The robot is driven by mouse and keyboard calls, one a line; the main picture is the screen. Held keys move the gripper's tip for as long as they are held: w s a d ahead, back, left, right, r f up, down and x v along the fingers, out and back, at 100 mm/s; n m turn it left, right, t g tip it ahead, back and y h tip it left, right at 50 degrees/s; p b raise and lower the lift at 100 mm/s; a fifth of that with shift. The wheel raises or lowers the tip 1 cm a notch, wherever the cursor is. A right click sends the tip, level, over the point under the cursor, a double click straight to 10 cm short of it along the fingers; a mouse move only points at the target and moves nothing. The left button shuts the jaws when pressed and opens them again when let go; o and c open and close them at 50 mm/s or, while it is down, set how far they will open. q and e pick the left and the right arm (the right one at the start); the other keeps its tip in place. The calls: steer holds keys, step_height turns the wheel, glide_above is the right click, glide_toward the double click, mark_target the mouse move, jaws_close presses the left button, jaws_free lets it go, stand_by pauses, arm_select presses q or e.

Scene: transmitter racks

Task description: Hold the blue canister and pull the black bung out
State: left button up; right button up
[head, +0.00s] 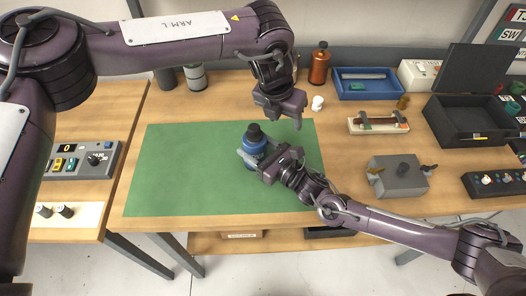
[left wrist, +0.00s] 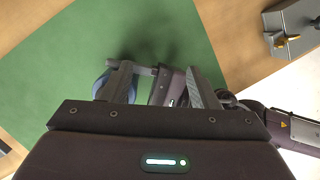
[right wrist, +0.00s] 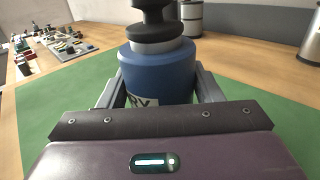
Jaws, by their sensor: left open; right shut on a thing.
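The blue canister (head: 252,152) stands upright on the green mat (head: 170,180). The black bung (head: 254,131) sits in its top; in the right wrist view the bung (right wrist: 153,22) shows above a grey collar. My right gripper (head: 256,166) is shut on the canister's body, with a finger on each side (right wrist: 158,88). My left gripper (head: 288,112) is open and empty, above and to the right of the bung, apart from it. In the left wrist view the canister (left wrist: 102,84) is partly hidden behind a left finger, and the bung cannot be made out.
A white knob-like piece (head: 317,103) and a brown bottle (head: 319,64) stand behind the mat. A blue tray (head: 368,86), a grey box with taps (head: 398,177) and an open black case (head: 468,118) are to the right. The mat's left half is clear.

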arm_select(q)
steer(key=s+d+n+t+h, duration=0.1)
steer(key=d+n+t+h, duration=0.15)
steer(key=d+t, duration=0.5)
steer(key=n+t+y, duration=0.4)
steer(key=n+y, duration=0.2)
steer(key=y, duration=0.2)
glide_toward(255, 133)
steer(key=shift+h, duration=0.25)
steer(key=x, duration=1.1)
steer(key=shift+w+a+f, duration=0.1)
steer(key=shift+w+a, duration=0.15)
steer(key=shift+w, duration=0.05)
